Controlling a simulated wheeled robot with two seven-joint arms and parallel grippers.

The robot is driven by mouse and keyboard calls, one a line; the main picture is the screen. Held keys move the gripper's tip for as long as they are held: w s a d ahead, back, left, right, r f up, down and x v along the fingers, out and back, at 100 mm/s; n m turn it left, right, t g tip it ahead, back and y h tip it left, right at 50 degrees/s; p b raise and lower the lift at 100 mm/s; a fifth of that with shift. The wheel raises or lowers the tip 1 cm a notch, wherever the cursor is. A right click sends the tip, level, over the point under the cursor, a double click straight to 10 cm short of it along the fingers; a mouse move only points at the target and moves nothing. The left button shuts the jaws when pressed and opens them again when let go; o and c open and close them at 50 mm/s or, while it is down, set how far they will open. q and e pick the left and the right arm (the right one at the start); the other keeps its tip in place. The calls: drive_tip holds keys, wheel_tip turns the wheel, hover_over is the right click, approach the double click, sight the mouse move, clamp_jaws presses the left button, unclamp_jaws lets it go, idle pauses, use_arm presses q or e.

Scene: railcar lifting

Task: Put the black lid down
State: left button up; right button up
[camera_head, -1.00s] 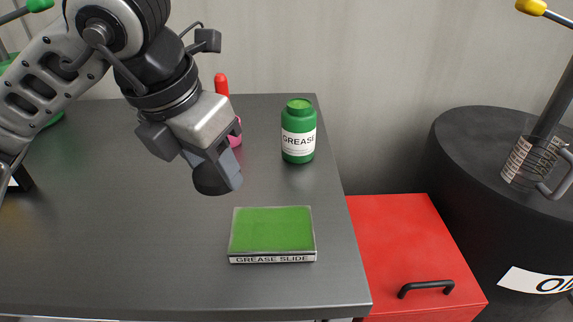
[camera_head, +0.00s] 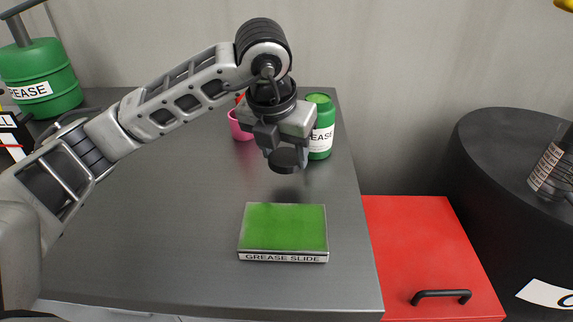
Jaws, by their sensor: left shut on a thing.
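The black lid (camera_head: 287,159) is a small dark disc held between the fingers of my left gripper (camera_head: 287,156). The gripper is shut on it and points down. The lid is above the dark grey table (camera_head: 160,220), behind the grease slide and in front of the green grease jar in the picture. A faint dark shadow shows on the table below it. My right gripper is not in view.
A green-topped grease slide (camera_head: 285,228) lies near the table's front right. The green grease jar (camera_head: 321,140) and a pink cup (camera_head: 240,128) stand behind my gripper. A large green grease can (camera_head: 42,75) is back left. The left-middle tabletop is clear.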

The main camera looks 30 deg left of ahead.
sight(285, 158)
use_arm(q)
drive_tip(key=shift+w+f, duration=0.25)
drive_tip(key=shift+f, duration=0.1)
drive_tip(key=shift+s+x, duration=0.15)
drive_tip(key=shift+x, duration=0.7)
drive_tip(key=shift+s+x, duration=0.1)
drive_tip(key=shift+x, duration=0.8)
drive_tip(key=shift+d+f, duration=0.1)
drive_tip(key=shift+f, duration=0.05)
drive_tip(key=shift+f, duration=0.2)
drive_tip(key=o, duration=0.9)
drive_tip(key=shift+r, duration=0.15)
drive_tip(key=shift+o, duration=0.2)
drive_tip(key=shift+s+r, duration=0.1)
drive_tip(key=shift+r, duration=0.35)
drive_tip(key=p+v, duration=0.1)
drive_tip(key=v, duration=1)
drive_tip(key=shift+r, duration=0.2)
